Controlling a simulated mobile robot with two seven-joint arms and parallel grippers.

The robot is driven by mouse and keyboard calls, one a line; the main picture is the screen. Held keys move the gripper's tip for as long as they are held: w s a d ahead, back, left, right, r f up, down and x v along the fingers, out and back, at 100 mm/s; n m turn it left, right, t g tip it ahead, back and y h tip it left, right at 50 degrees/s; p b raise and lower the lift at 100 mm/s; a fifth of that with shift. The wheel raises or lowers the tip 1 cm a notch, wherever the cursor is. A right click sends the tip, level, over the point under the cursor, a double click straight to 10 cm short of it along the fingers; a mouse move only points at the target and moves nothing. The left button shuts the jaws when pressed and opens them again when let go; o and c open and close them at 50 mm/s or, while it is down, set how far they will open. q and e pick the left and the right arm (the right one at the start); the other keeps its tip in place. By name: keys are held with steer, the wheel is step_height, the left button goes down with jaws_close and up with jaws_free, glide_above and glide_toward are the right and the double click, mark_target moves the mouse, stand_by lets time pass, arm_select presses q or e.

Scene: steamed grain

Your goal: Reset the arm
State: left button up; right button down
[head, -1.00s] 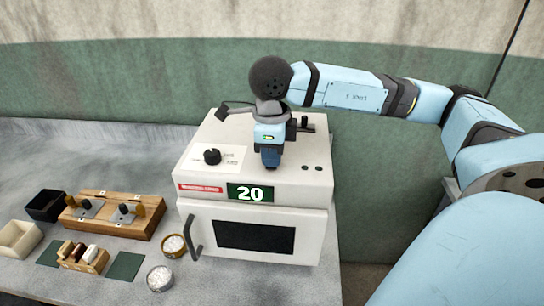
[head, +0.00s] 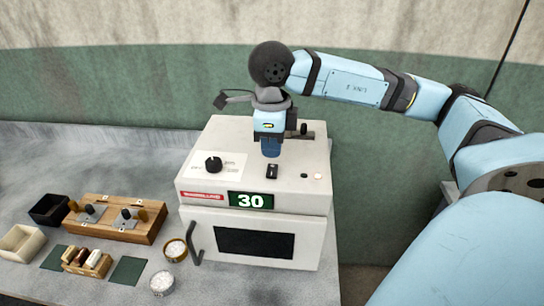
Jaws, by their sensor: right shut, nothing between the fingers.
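My right gripper (head: 271,152) is shut and empty. It hangs pointing down above the top of the white steamer box (head: 255,180), just behind a small black switch (head: 272,171). The box has a black knob (head: 213,164) on its top and a green display (head: 251,200) reading 30. Its front door (head: 255,242) is shut, with a dark window and a dark handle (head: 194,243) at the left. A small light (head: 318,177) near the top's right front edge looks pale. My left gripper is not in view.
Left of the box stand a wooden block with metal fittings (head: 116,217), a black bin (head: 49,210), a cream bin (head: 19,243), a small wooden rack (head: 86,261), and two bowls of white grain, one brass (head: 175,249) and one grey (head: 162,283). The counter behind is clear.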

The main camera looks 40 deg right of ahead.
steer(key=shift+r+p, duration=0.4)
steer(key=shift+r, duration=0.65)
